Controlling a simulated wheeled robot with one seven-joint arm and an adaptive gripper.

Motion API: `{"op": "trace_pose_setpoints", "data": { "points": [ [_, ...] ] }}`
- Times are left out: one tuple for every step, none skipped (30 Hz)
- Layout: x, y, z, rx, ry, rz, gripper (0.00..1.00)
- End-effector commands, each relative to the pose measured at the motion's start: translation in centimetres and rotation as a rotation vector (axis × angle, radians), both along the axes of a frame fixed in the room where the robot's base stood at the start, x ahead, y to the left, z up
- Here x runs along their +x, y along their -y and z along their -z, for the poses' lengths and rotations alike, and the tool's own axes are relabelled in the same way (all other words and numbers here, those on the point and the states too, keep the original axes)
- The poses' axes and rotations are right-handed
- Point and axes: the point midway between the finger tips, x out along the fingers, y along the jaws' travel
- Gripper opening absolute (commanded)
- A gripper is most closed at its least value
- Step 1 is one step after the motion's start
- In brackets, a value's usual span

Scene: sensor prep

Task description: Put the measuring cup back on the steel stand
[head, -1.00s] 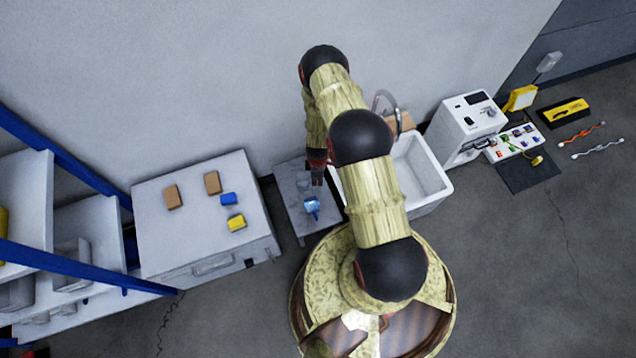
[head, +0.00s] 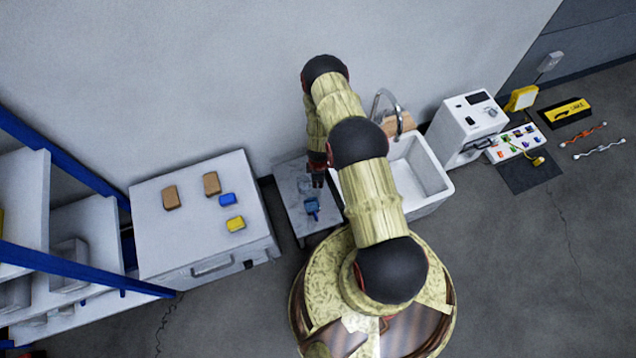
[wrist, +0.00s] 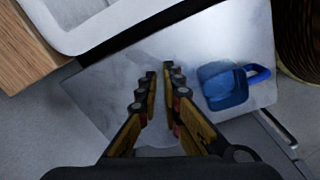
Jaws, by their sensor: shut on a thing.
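The steel stand (head: 291,208) is a small grey-topped table between the white cabinet and the sink. A blue cup with a loop handle (wrist: 226,88) stands on it, right of my fingers in the wrist view; it also shows in the head view (head: 312,209). My gripper (wrist: 159,72) is over the stand top, its two fingers close together with a narrow gap. A faint, see-through shape (wrist: 128,72) shows around the fingertips, probably a clear measuring cup in their grip. Its outline is hard to make out, and I cannot tell whether it touches the stand.
The white sink (head: 425,170) with a tap adjoins the stand on the right. The white cabinet (head: 170,235) on the left bears two brown blocks, a blue one and a yellow one. A white machine (head: 467,125) stands beyond the sink.

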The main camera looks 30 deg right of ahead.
Motion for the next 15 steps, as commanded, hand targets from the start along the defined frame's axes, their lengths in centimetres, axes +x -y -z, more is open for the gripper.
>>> {"op": "trace_pose_setpoints", "data": {
  "points": [
    [-0.01, -0.01, 0.15, 0.0, 0.0, 0.0, 0.0],
    [-0.03, -0.01, 0.26, 0.0, 0.0, 0.0, 0.0],
    [-0.03, -0.01, 0.39, 0.0, 0.0, 0.0, 0.0],
    [-0.04, -0.02, 0.35, 0.001, -0.001, 0.001, 0.08],
    [-0.05, -0.02, 0.31, 0.001, -0.001, 0.001, 0.1],
    [-0.06, -0.03, 0.3, 0.001, -0.001, 0.001, 0.12],
    [-0.05, -0.02, 0.29, 0.001, -0.001, 0.001, 0.14],
    [-0.05, -0.02, 0.29, 0.001, -0.001, 0.0, 0.16],
    [-0.06, -0.03, 0.28, 0.001, -0.001, 0.001, 0.18],
    [-0.05, -0.02, 0.28, 0.001, -0.001, 0.0, 0.2],
    [-0.05, -0.02, 0.28, 0.001, -0.001, 0.0, 0.21],
    [-0.05, -0.02, 0.28, 0.001, -0.001, 0.0, 0.24],
    [-0.05, -0.02, 0.28, 0.001, -0.001, 0.0, 0.25],
    [-0.05, -0.02, 0.28, 0.001, -0.001, 0.0, 0.25],
    [-0.05, -0.02, 0.28, 0.001, -0.001, 0.0, 0.25]
  ]
}}
